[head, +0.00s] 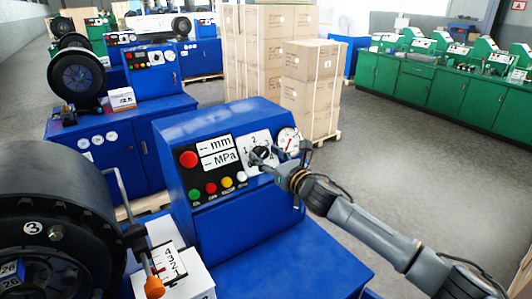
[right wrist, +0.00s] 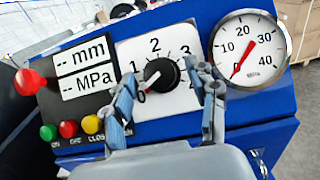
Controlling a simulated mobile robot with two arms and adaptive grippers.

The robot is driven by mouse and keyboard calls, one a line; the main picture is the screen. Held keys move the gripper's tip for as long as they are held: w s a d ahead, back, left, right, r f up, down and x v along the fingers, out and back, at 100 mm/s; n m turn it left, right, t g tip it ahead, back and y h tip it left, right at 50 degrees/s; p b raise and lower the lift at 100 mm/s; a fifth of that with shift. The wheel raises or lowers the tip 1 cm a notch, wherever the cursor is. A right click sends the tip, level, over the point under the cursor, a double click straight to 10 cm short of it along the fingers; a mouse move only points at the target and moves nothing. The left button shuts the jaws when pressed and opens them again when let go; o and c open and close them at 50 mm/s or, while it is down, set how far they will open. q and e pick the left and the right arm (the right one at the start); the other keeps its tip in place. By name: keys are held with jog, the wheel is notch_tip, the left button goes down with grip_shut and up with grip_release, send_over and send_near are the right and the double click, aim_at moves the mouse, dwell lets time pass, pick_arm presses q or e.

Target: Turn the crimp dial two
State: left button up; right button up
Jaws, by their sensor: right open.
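The crimp dial is a black round knob (right wrist: 163,74) on a white plate numbered 0 to 4, on the front of a blue control box (head: 220,125). Its red mark points to the lower left, toward the 0. In the head view the dial (head: 262,152) is partly covered by my right gripper (head: 279,157). In the right wrist view my right gripper (right wrist: 163,78) is open, one finger on each side of the dial, with gaps seen between fingers and knob. Contact cannot be told. My left gripper is not in view.
A pressure gauge (right wrist: 249,50) sits right of the dial, close to a finger. A red button (right wrist: 28,82), display panel (right wrist: 85,70) and coloured buttons lie left. A black crimping head (head: 60,210) and orange-tipped lever (head: 154,287) stand front left. Boxes (head: 310,90) stand behind.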

jog(key=shift+w+a, duration=0.15)
jog(key=shift+w, duration=0.05)
jog(key=c, duration=1.2)
jog(key=shift+o, duration=0.2)
